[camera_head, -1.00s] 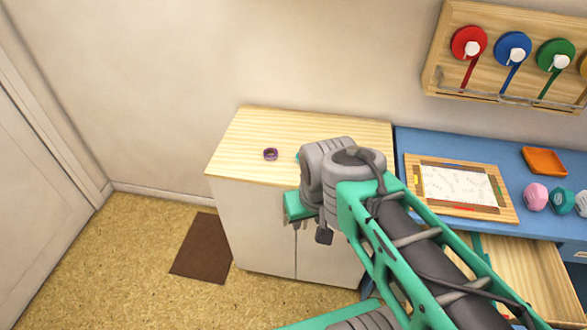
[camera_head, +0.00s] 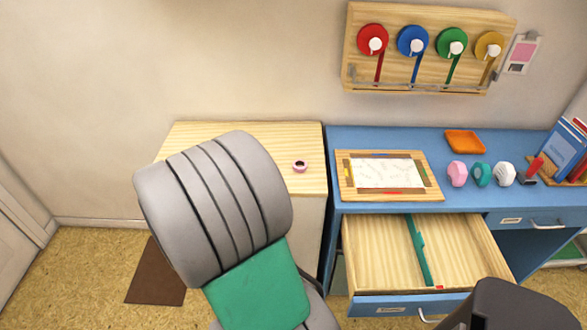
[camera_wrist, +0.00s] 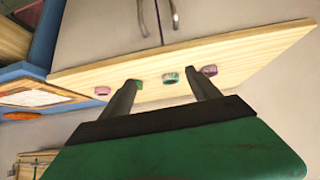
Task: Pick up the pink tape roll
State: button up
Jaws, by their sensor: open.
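The pink tape roll (camera_head: 300,165) lies on the light wooden cabinet top (camera_head: 312,135), near its right edge beside the blue desk. In the wrist view, the pink roll (camera_wrist: 102,91) is at the left end of a spaced row, left of both fingers. A green roll (camera_wrist: 137,84) partly shows by the left fingertip, a teal roll (camera_wrist: 171,77) shows between the fingers, and a purple roll (camera_wrist: 209,70) is near the right fingertip. My gripper (camera_wrist: 162,86) is open and empty, apart from the pink roll. My arm hides it in the head view.
A tape rack (camera_head: 430,75) hangs on the wall. Cabinet handles show in the wrist view (camera_wrist: 142,18).

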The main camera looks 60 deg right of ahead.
aim_at(302, 162)
jog(key=s+d+f+m+g+h, duration=0.1)
jog(key=s+d, duration=0.3)
jog(key=d, duration=0.1)
jog(key=s+d+f+m+h, duration=0.1)
jog(key=s+d+m+h, duration=0.1)
jog(key=d, duration=0.4)
jog(key=s+d+f+m+g+h, duration=0.1)
jog(key=s+d+f+h, duration=0.1)
jog(key=s+d, duration=0.3)
jog(key=shift+s+d+m+g, duration=0.3)
jog(key=shift+d, duration=0.45)
jog(key=shift+h, duration=0.3)
jog(key=p+x, duration=0.1)
jog(key=x, duration=0.6)
jog(key=shift+a, duration=0.1)
jog(key=shift+c, duration=0.5)
jog(key=c, duration=1.3)
jog(key=shift+r, duration=0.1)
